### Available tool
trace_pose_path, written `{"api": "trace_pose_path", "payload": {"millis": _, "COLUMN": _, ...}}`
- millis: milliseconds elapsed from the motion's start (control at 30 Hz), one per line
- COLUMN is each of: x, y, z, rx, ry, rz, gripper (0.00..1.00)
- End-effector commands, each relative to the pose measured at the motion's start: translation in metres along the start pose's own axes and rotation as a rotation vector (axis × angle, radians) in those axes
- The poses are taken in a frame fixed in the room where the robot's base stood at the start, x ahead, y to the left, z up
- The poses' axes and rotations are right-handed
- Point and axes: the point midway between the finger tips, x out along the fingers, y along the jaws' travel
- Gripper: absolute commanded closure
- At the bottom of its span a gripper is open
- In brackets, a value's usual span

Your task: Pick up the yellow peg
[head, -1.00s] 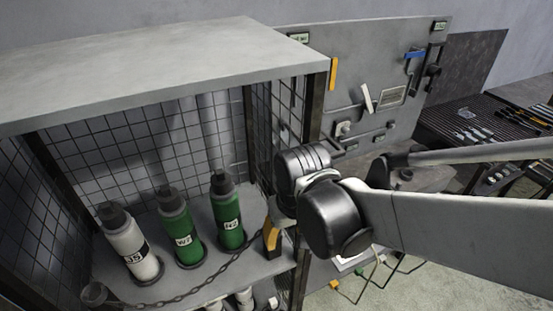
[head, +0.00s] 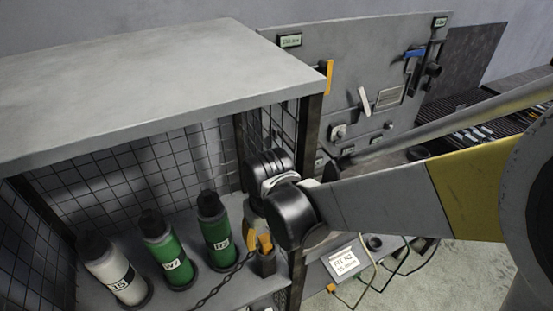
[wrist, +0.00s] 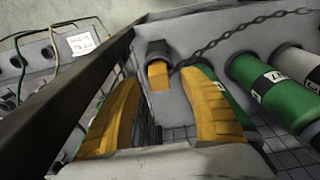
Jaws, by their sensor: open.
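In the head view the holder (head: 267,264) shows just below my gripper (head: 258,243), and the peg is hard to tell from my orange-yellow fingers. In the wrist view my gripper (wrist: 161,81) is open, with one curved finger on each side of the peg's line. I see no contact with the peg.
Two green bottles and a white bottle (head: 115,272) stand left of the holder; a green bottle (wrist: 275,93) lies close to one finger in the wrist view. A chain (head: 222,283) hangs along the shelf front. A dark post (head: 306,150), mesh walls and the cabinet top (head: 140,75) bound the space.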

Motion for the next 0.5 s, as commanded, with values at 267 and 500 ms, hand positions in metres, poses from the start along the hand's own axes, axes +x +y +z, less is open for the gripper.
{"api": "trace_pose_path", "payload": {"millis": 267, "x": 0.036, "y": 0.002, "z": -0.002, "rx": 0.000, "ry": 0.000, "rz": 0.000, "gripper": 0.48}}
{"api": "trace_pose_path", "payload": {"millis": 500, "x": 0.036, "y": 0.002, "z": -0.002, "rx": 0.000, "ry": 0.000, "rz": 0.000, "gripper": 0.49}}
